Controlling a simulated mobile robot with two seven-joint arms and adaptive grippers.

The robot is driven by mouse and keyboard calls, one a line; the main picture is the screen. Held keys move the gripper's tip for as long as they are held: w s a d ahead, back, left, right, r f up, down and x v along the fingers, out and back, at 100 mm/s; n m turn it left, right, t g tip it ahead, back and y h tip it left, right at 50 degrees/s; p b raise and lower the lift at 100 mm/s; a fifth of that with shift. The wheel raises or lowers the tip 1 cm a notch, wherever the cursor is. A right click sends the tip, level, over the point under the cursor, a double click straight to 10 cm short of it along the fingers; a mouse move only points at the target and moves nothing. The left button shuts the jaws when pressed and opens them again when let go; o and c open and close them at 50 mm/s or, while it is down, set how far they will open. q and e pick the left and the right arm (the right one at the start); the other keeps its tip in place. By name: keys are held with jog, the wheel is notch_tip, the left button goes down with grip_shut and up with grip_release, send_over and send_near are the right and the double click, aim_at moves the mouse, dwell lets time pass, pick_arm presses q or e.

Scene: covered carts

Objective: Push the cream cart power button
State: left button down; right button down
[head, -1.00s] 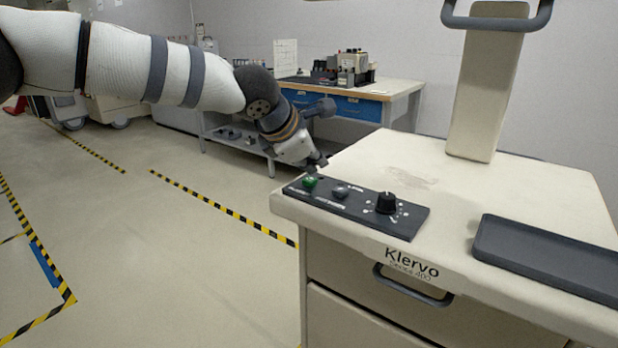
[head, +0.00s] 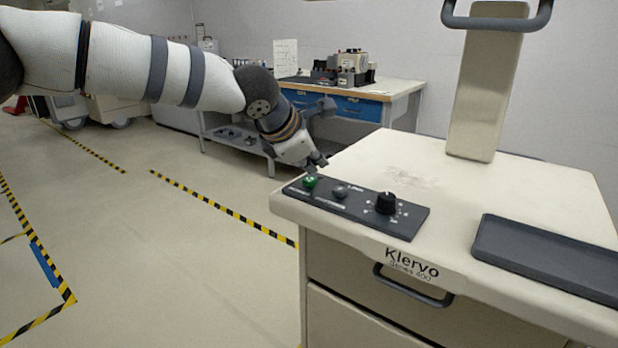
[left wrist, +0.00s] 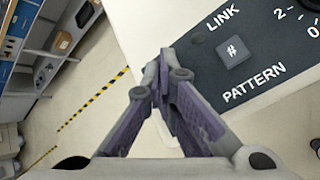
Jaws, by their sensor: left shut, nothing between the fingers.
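The cream cart (head: 420,170) stands at the right, with a dark control panel (head: 360,212) on its front left corner. The panel carries a domed green button (head: 310,182), a grey button (head: 340,192) and a black knob (head: 387,203). My left gripper (head: 318,166) is shut and empty, just behind and above the green button; I cannot tell whether it touches anything. In the left wrist view its closed fingertips (left wrist: 162,72) lie at the panel's edge. There the square grey button (left wrist: 233,50) shows between LINK and PATTERN; the green button does not show.
A dark tray (head: 550,258) lies on the cart top at right, and an upright post (head: 487,85) rises behind. A workbench (head: 395,90) with equipment stands at the back. The floor left of the cart is clear, with yellow-black tape (head: 215,204).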

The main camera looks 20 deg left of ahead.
aim_at(313, 180)
pick_arm(q)
jog(key=shift+f, duration=0.75)
dwell(0.3)
jog(key=shift+r, duration=0.75)
jog(key=shift+r, duration=0.1)
notch_tip(313, 180, up, 6)
jog(key=shift+f, duration=0.1)
